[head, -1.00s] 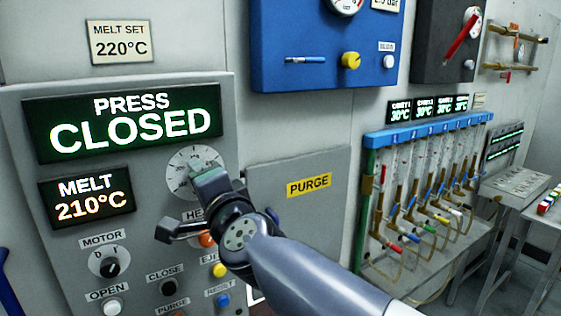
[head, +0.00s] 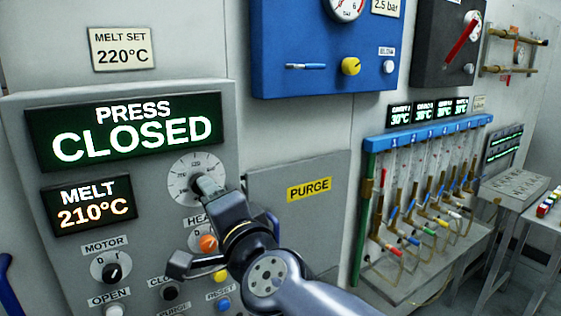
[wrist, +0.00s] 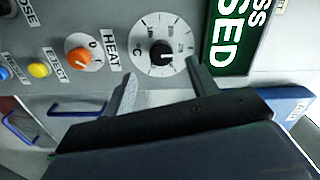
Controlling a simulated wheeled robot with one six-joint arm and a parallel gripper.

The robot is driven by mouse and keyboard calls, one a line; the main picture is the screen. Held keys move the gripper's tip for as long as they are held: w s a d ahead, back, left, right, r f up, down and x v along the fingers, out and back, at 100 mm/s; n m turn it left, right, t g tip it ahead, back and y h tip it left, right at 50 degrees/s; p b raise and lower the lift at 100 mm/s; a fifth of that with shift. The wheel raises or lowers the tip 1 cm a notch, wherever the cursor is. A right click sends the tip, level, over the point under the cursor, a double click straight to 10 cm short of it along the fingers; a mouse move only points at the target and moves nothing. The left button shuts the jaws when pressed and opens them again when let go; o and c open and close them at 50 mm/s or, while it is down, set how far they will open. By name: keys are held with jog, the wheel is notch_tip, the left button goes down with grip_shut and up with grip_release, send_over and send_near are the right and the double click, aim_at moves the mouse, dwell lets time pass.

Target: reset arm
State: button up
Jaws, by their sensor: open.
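My gripper (wrist: 160,85) is open and empty in the wrist view, its two fingers spread in front of the press control panel. The round temperature dial (wrist: 160,57) with a black knob shows just beyond the fingers, and the gap between them and the knob cannot be judged exactly. In the head view my gripper (head: 195,228) stands before the panel just below the white temperature dial (head: 187,185). My arm reaches in from the lower right and hides part of the panel. The orange HEAT knob (wrist: 80,57) lies left of the dial in the wrist view.
The panel carries a PRESS CLOSED display (head: 130,132), a MELT 210°C display (head: 92,206) and a MOTOR knob (head: 111,268). A PURGE door (head: 285,165) is to the right. Beyond it stand a rack of tubes (head: 430,140) and a grey table (head: 512,188).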

jog(key=w+n, duration=0.1)
jog(key=n, duration=0.4)
jog(key=w+a+n, duration=0.1)
jog(key=w+n, duration=0.1)
jog(key=n, duration=0.3)
jog(key=w+a+n, duration=0.1)
jog(key=n, duration=0.4)
jog(key=shift+w+a, duration=0.15)
jog(key=shift+a, duration=0.05)
dwell(0.5)
